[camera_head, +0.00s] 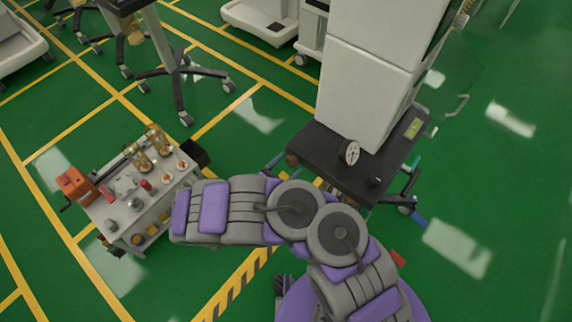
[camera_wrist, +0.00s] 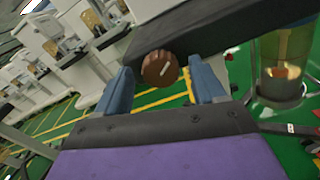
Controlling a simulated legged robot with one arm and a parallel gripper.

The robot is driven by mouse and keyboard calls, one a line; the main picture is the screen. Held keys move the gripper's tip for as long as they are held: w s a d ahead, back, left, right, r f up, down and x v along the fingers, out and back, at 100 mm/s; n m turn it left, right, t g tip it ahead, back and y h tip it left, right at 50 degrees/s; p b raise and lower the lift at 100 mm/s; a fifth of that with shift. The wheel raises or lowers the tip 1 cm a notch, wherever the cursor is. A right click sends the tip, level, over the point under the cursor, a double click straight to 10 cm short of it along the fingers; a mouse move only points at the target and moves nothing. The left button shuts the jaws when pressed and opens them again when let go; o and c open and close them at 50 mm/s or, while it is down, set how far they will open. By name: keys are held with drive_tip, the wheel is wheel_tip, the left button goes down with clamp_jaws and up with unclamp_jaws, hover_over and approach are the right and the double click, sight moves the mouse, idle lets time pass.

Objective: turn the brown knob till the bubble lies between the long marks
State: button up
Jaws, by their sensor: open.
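The brown knob (camera_wrist: 160,68) shows in the wrist view as a ridged round with a pale line on its face. It sits at the edge of a dark cart top (camera_wrist: 205,28). My gripper (camera_wrist: 159,76) is open, with one blue finger on each side of the knob and visible gaps between. In the head view the knob (camera_head: 291,159) is at the left corner of the dark cart base (camera_head: 325,165). A yellow-green vial (camera_head: 413,128) lies on the right part of that base. The bubble and its marks are too small to make out.
A white dial (camera_head: 352,152) and a small black knob (camera_head: 375,182) are on the cart base, beside a tall white cabinet (camera_head: 365,85). A grey trolley (camera_head: 125,215) with jars and tools stands at left. Green floor is free at right.

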drive_tip(key=p+v, duration=0.3)
drive_tip(key=v, duration=1.4)
drive_tip(key=shift+p, duration=0.3)
drive_tip(key=shift+w+a+f, duration=0.1)
drive_tip(key=shift+w+f, duration=0.05)
